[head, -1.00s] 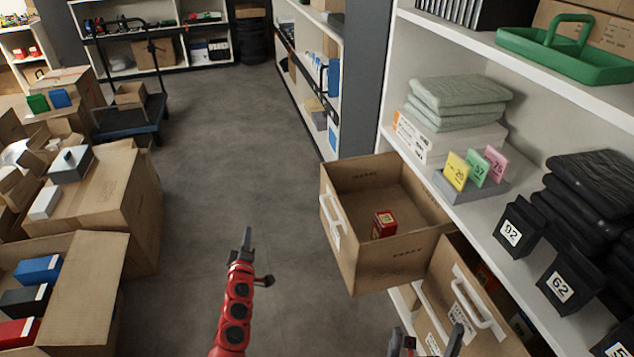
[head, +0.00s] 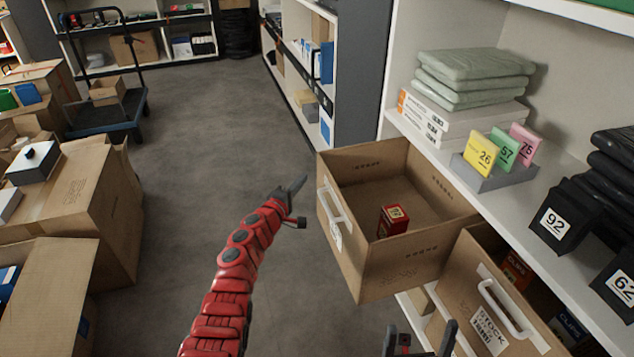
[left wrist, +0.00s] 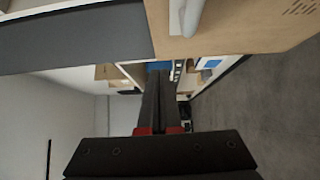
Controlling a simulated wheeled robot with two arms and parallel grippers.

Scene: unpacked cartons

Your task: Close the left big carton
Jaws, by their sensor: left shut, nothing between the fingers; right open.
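The left big carton (head: 395,270) is a brown open-topped box, drawn out from the shelf over the aisle. A white handle (head: 334,207) is on its front side, and a small red box (head: 394,220) lies inside. My left gripper (head: 297,187) is shut and empty, in front of the carton, just left of the handle and apart from it. In the left wrist view its closed fingers (left wrist: 163,105) point ahead, with the carton's brown side (left wrist: 235,25) at the top. My right gripper (head: 421,338) is open at the bottom edge, near the second carton.
A second carton (head: 465,285) with a white handle and stock label also stands out, to the right. Shelves (head: 455,175) hold folded cloths, number cards and black bins. Open cartons (head: 95,210) stand at left. The grey aisle floor (head: 210,130) between is clear.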

